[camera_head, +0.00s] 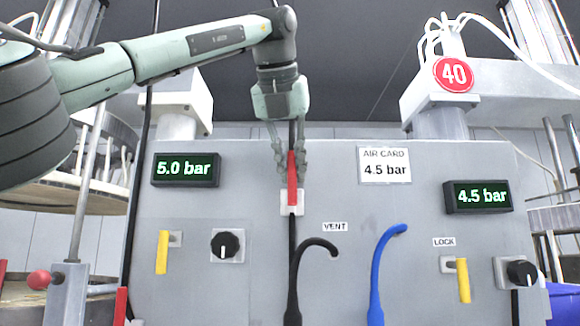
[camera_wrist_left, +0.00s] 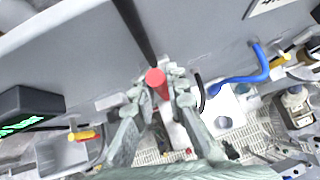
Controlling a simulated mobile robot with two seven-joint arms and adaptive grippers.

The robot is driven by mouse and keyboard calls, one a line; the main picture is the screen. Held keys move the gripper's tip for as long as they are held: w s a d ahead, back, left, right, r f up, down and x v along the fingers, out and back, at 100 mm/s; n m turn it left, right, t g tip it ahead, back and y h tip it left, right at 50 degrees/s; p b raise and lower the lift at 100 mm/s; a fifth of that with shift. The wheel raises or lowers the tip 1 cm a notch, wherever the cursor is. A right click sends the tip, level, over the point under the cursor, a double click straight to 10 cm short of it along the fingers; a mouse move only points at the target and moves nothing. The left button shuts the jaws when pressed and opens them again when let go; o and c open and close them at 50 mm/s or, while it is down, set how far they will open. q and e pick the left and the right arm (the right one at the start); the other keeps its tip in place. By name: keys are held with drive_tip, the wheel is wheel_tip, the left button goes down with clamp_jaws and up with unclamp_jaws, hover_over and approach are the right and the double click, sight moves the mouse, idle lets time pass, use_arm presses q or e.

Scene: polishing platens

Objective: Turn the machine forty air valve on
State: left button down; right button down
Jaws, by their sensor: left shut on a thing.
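A red valve lever (camera_head: 292,180) stands upright on a white plate on the front of the grey cabinet (camera_head: 290,270), in line with a black hose. My left gripper (camera_head: 291,158) reaches down from above, with its fingers on both sides of the lever, shut on its upper part. In the left wrist view the lever's round red end (camera_wrist_left: 156,80) sits between the fingers of the gripper (camera_wrist_left: 158,92). A round red 40 sign (camera_head: 453,73) is at the upper right. My right gripper is not in view.
The left display (camera_head: 185,169) reads 5.0 bar, the right display (camera_head: 478,196) 4.5 bar. The air card (camera_head: 384,166) says 4.5 bar. Yellow levers (camera_head: 162,252) (camera_head: 463,280) and black knobs (camera_head: 225,244) flank a black hooked hose (camera_head: 297,270) and a blue hose (camera_head: 377,275).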

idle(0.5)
use_arm(q)
drive_tip(key=c, duration=1.5)
unclamp_jaws()
drive_tip(key=shift+r, duration=0.1)
drive_tip(key=d+v, duration=0.1)
drive_tip(key=v, duration=0.6)
drive_tip(key=shift+s+a, duration=0.2)
drive_tip(key=shift+a, duration=0.2)
